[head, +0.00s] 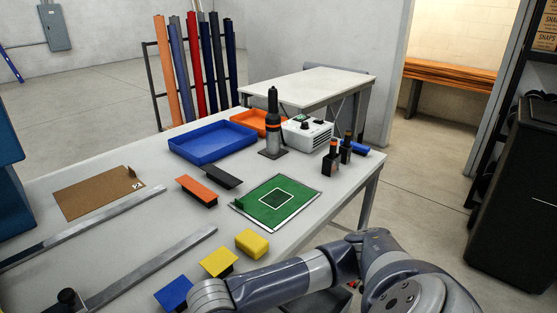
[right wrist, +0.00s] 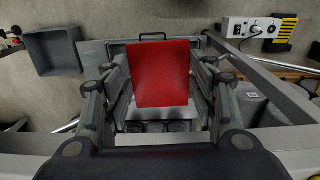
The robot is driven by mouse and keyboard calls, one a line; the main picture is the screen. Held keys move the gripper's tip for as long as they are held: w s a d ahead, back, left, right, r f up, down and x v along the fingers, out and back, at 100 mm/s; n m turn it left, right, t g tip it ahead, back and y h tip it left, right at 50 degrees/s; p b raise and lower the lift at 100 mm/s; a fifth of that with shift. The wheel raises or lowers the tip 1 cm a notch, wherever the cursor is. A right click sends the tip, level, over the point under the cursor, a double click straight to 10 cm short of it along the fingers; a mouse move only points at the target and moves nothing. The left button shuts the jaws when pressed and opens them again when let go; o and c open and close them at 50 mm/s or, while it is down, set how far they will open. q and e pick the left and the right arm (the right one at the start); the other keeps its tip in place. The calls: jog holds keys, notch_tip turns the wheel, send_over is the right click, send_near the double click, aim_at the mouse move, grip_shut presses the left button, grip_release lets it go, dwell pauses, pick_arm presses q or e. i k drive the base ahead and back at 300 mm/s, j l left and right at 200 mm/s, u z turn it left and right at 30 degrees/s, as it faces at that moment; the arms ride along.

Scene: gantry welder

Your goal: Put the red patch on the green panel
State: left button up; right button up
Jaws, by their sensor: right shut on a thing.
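The red patch (right wrist: 160,75) fills the middle of the right wrist view as a flat red rectangle. My right gripper (right wrist: 158,70) is shut on it, with a finger on either side. In the head view my right arm reaches left along the bottom edge; its gripper and the red patch cannot be seen there. The green panel (head: 253,199) lies flat on the table, with a paler border and a darker green square outlined in white at its middle. No patch lies on it. My left gripper is in neither view.
On the table (head: 130,225), yellow blocks (head: 252,243), a blue block (head: 174,293), an orange-red piece (head: 197,190) and a black piece (head: 222,177) lie near the panel. A blue tray (head: 213,142), black bottle (head: 272,125) and white device (head: 307,134) stand behind. Metal bars (head: 150,268) lie left.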

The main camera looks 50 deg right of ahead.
aim_at(276, 198)
jog(key=l+u, duration=0.1)
jog(key=l, duration=0.4)
jog(key=k+l+u, duration=0.1)
jog(key=l, duration=0.35)
jog(key=k+l+u, duration=0.15)
jog(key=l, duration=0.3)
jog(key=l+u, duration=0.1)
jog(key=l, duration=0.4)
jog(key=k+l+u, duration=0.1)
jog(key=l, duration=0.35)
jog(key=k, duration=0.05)
